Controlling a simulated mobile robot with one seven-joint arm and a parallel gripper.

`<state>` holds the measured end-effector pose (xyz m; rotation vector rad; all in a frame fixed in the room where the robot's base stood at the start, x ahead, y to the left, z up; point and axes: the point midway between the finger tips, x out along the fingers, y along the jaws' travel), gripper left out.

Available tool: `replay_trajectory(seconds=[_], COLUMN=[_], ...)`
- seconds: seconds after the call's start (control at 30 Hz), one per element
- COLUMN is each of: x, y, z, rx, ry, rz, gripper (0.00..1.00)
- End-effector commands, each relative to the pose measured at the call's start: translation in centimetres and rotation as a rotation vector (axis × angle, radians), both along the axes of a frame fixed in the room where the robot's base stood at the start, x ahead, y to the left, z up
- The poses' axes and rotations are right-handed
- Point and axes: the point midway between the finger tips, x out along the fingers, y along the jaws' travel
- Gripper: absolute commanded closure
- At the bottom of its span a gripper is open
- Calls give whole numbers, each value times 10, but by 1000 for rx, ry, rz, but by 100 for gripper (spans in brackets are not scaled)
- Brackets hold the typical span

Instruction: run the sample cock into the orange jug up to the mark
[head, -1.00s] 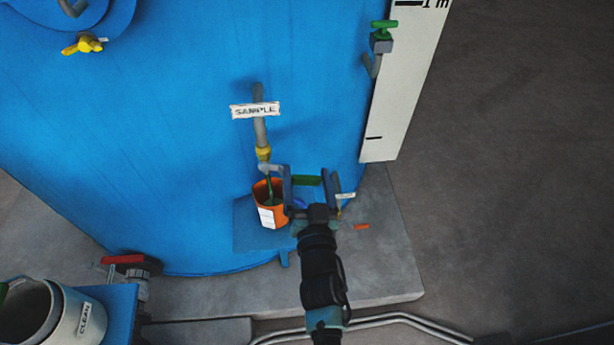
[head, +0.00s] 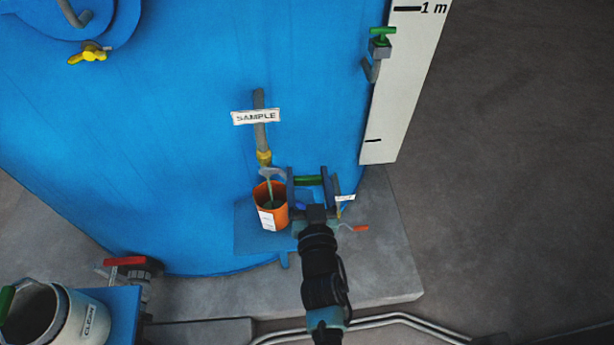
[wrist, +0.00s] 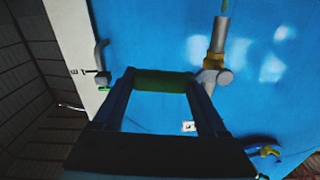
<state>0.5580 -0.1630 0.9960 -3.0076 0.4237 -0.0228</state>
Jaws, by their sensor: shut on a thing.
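The sample cock (head: 271,172) hangs at the end of a grey pipe under the SAMPLE sign (head: 256,116) on the blue vessel; its body also shows in the wrist view (wrist: 212,75). My gripper (head: 308,181) is shut on its green handle (wrist: 165,82), which spans the two fingers. A thin grey-green stream (head: 270,190) falls from the spout into the orange jug (head: 279,215). The jug stands upright below it, left of my gripper, with a white label on its side. Dark liquid shows inside; I cannot make out the mark.
The jug stands on a blue shelf (head: 250,236). A small white tag (head: 345,197) and a red-handled part (head: 355,228) are right of my gripper. A red-handled valve (head: 125,261) and a CLEAN pail (head: 85,318) are lower left. A gauge board (head: 408,90) stands upper right.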

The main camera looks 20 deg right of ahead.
Motion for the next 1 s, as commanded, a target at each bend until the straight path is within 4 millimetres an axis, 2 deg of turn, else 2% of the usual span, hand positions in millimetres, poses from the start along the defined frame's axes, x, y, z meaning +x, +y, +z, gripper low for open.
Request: replay_trajectory(seconds=[0.1,0.47,0.5,0.57,0.87,1.0], x=[0,0,0,0,-1,-10], y=[1,0,0,0,0,3], z=[10,11,11,11,10,9], rx=[-82,-124,-124,-123,-118,-117], ry=[25,35,35,34,34,36], rz=[1,0,0,0,0,0], gripper=[100,100,22,12,12,12])
